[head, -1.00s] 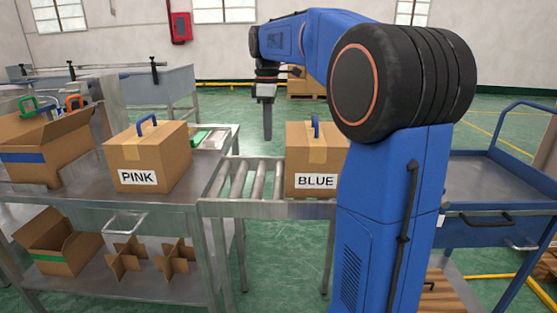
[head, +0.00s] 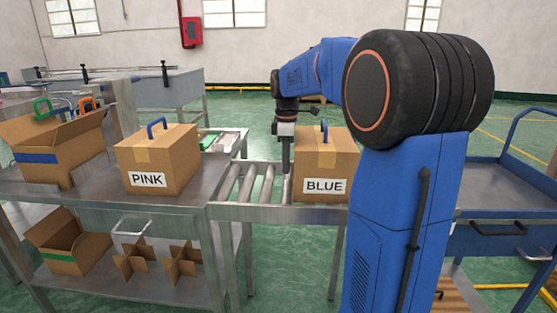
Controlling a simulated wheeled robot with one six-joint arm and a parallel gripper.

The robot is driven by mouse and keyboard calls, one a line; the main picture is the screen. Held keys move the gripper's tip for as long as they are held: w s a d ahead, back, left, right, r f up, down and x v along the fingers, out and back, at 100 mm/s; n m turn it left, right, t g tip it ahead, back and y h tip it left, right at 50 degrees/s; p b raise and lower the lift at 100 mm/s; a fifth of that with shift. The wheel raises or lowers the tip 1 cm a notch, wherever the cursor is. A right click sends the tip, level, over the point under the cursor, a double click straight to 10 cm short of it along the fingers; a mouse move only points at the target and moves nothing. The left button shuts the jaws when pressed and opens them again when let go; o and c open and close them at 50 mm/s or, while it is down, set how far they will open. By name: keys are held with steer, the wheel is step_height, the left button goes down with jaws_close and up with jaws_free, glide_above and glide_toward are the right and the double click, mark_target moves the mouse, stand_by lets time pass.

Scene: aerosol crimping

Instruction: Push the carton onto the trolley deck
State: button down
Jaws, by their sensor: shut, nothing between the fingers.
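The carton labelled BLUE (head: 330,165) stands upright on the roller conveyor (head: 247,187), with a blue handle on top. Its right side is hidden behind my arm. My gripper (head: 286,168) points down, shut and empty, at the carton's left side. It looks very close to that side; I cannot tell whether it touches. The blue trolley deck (head: 490,194) is at the right, partly hidden by my arm. A second carton labelled PINK (head: 158,160) stands on the steel table to the left.
The steel table (head: 90,200) also bears an open carton (head: 60,150) with a blue stripe. Its lower shelf holds another open carton (head: 68,243) and cardboard dividers (head: 134,262). My arm hides the gap between conveyor and trolley.

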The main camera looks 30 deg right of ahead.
steer(key=shift+s+d, duration=0.3)
steer(key=shift+d, duration=0.15)
steer(key=shift+d, duration=0.1)
steer(key=s+d, duration=0.5)
steer(key=d, duration=0.3)
steer(key=s+d, duration=0.6)
steer(key=d, duration=0.2)
steer(key=s+d, duration=0.6)
steer(key=d, duration=0.3)
steer(key=shift+w+a, duration=0.35)
steer(key=shift+a, duration=0.05)
steer(key=w+a, duration=0.1)
steer(key=a, duration=0.1)
steer(key=shift+w+a+r, duration=0.2)
steer(key=shift+w+a, duration=0.1)
steer(key=shift+w, duration=0.05)
step_height(320, 180, up, 10)
steer(key=shift+f, duration=0.2)
